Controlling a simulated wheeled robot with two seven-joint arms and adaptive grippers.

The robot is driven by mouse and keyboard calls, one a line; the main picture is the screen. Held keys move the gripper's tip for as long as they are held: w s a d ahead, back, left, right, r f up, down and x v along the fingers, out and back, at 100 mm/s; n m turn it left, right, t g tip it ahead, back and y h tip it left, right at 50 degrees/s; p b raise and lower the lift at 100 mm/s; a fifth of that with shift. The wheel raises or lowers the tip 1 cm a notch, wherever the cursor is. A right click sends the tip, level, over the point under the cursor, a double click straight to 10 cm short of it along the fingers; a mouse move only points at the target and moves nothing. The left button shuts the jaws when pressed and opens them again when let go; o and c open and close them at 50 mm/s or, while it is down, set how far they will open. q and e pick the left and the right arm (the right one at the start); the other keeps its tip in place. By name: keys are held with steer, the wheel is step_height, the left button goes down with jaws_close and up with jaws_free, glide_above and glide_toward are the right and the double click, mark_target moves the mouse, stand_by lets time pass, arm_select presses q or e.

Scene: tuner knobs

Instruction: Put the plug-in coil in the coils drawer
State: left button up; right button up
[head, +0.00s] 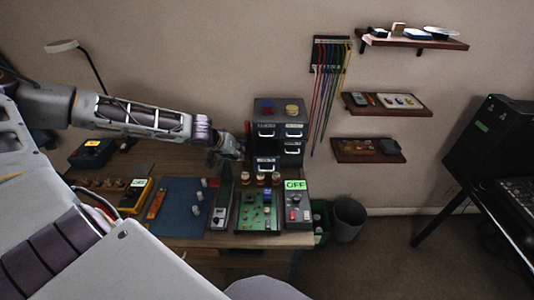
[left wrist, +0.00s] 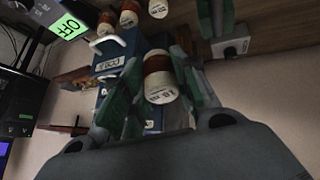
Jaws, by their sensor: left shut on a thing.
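My left gripper (head: 228,152) is at the left front side of the small grey drawer cabinet (head: 291,113). In the left wrist view its two green-grey fingers (left wrist: 158,88) are shut on a plug-in coil (left wrist: 158,75) with a reddish-brown winding and pale, lettered ends. The arm and gripper hide the coil in the head view. A cabinet drawer with a white handle (left wrist: 107,64) and a label shows close behind the coil in the wrist view; the label is too turned to read surely. A lower-left drawer (head: 265,164) seems to stand out from the cabinet. My right gripper is not in view.
Several other coils (head: 261,178) stand on the bench in front of the cabinet. A green circuit board (head: 256,211), a grey box with a green OFF display (head: 297,204) and a blue mat (head: 180,207) lie nearer. Colored leads (head: 328,85) hang on the wall right of the cabinet.

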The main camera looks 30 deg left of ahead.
arm_select(q)
steer(key=shift+w+d, duration=0.25)
steer(key=shift+w, duration=0.55)
steer(key=shift+w+b, duration=0.2)
steer(key=shift+b, duration=0.1)
steer(key=shift+w+d, duration=0.4)
steer(key=shift+w, duration=0.25)
steer(key=shift+b, duration=0.3)
steer(key=shift+w+d+f+p, duration=0.15)
steer(key=shift+w+d+f, duration=0.35)
steer(key=shift+w, duration=0.85)
steer(key=shift+w+d+f+p, duration=0.2)
steer(key=shift+w+d+f, duration=0.35)
steer(key=shift+w, duration=0.8)
steer(key=shift+w+d+f+p, duration=0.15)
steer(key=shift+w+d+f, duration=0.35)
steer(key=shift+w, duration=0.85)
steer(key=shift+d, duration=0.15)
